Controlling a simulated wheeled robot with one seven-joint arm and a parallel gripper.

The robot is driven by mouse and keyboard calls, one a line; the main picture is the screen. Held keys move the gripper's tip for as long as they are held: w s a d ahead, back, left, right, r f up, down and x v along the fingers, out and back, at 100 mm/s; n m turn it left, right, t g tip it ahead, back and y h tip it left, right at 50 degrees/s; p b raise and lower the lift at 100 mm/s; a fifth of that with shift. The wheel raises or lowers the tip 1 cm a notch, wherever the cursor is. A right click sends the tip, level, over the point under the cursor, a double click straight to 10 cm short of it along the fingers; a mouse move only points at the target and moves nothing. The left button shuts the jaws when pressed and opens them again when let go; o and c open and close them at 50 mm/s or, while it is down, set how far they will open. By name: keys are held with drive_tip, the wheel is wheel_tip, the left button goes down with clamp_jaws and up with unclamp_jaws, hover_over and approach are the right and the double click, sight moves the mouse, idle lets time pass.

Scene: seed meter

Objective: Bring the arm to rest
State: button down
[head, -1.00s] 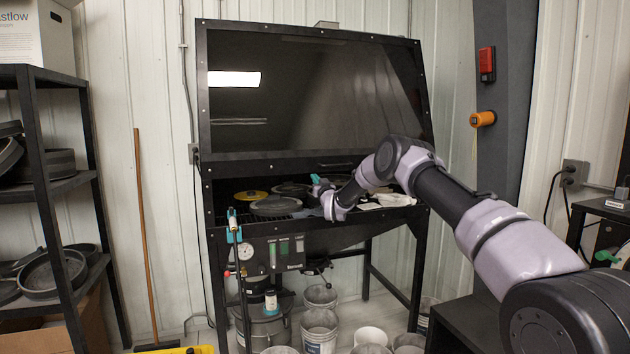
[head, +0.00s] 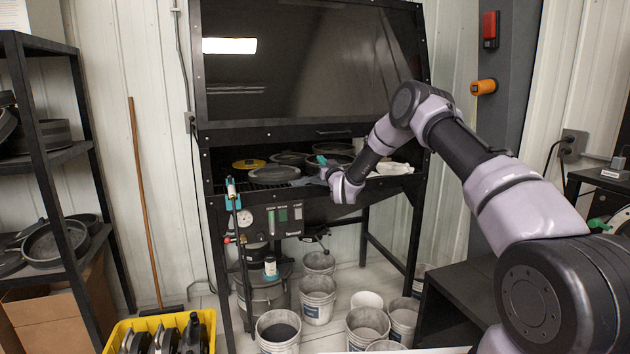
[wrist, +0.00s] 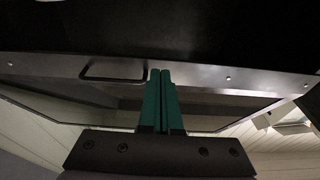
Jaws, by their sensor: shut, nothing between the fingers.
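My arm reaches from the lower right to the front opening of a black cabinet (head: 265,137), bent up at the elbow. My gripper (head: 321,160) is at the opening, in front of the pans. Its teal fingers (wrist: 161,75) are shut together and empty in the wrist view. The fingers point at a dark panel edge with a bar handle (wrist: 113,72) just left of the fingertips. I cannot tell whether the fingers touch the edge.
Dark round pans (head: 274,174) and a yellow disc (head: 249,164) lie inside the cabinet. Several buckets (head: 318,298) stand below. A yellow bin (head: 130,326) is at the lower left, a pan shelf (head: 52,210) at left. A dark low cabinet (head: 455,305) stands under my arm.

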drive_tip(key=s+d+r+m+g+h, duration=0.1)
drive_tip(key=s+d+r+g, duration=0.2)
drive_tip(key=r, duration=0.6)
drive_tip(key=s+d+r+h, duration=0.1)
drive_tip(key=s+d+r, duration=0.25)
drive_tip(key=r, duration=0.45)
drive_tip(key=s+d+r+m+g+h, duration=0.15)
drive_tip(key=s+d+r, duration=0.25)
drive_tip(key=s, duration=0.4)
drive_tip(key=s+d+r+m+g+h, duration=0.1)
drive_tip(key=s+d+r+g, duration=0.15)
drive_tip(key=s, duration=0.45)
drive_tip(key=s+d+f+m+g, duration=0.1)
drive_tip(key=s+d, duration=0.1)
drive_tip(key=s, duration=1.1)
drive_tip(key=s+d+f+m+g, duration=0.1)
drive_tip(key=s+d+m+g, duration=0.1)
drive_tip(key=s, duration=1.1)
drive_tip(key=s+d+f+m+g, duration=0.1)
drive_tip(key=s+d, duration=0.3)
drive_tip(key=s, duration=0.9)
drive_tip(key=shift+g, duration=0.6)
drive_tip(key=shift+f, duration=0.1)
